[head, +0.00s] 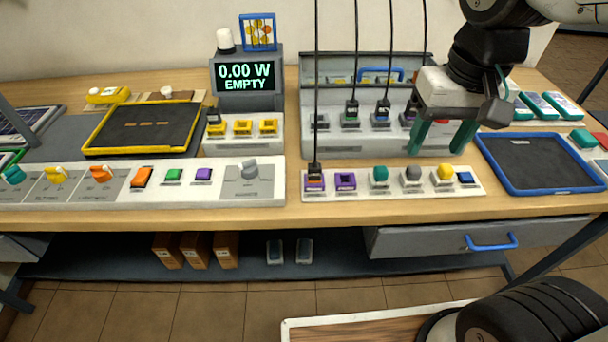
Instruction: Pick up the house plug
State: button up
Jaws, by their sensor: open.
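My gripper (437,151) is at the right of the head view, with two green fingers pointing down and apart, nothing between them. It is above or in front of the right part of the grey socket unit. Black plugs on cables stand in sockets: one (315,170) at the left end of the white front strip, one (352,108) at a green socket and one (383,107) at a blue socket. A further dark plug is partly hidden by my gripper's left finger. No readable label tells which is the house plug.
The white front strip (435,190) carries several coloured sockets and buttons. A blue-rimmed tray (482,150) lies right of my gripper. The display (246,77) reads "0.00 W EMPTY". A yellow-rimmed tray (88,143) is at left. Vertical cables cross the space left of my gripper.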

jog(key=w+a+f, duration=0.4)
jog(key=w+a, duration=0.4)
jog(key=a, duration=0.1)
jog(key=g, duration=0.1)
send_over(315, 165)
jog(key=f, duration=0.5)
jog(key=shift+s+d, duration=0.15)
jog(key=shift+s, duration=0.05)
jog(key=shift+f, duration=0.3)
notch_tip(315, 165, down, 7)
jog(key=shift+w+f, duration=0.1)
jog(key=shift+w, duration=0.05)
jog(key=shift+c, duration=0.3)
jog(key=c, duration=1)
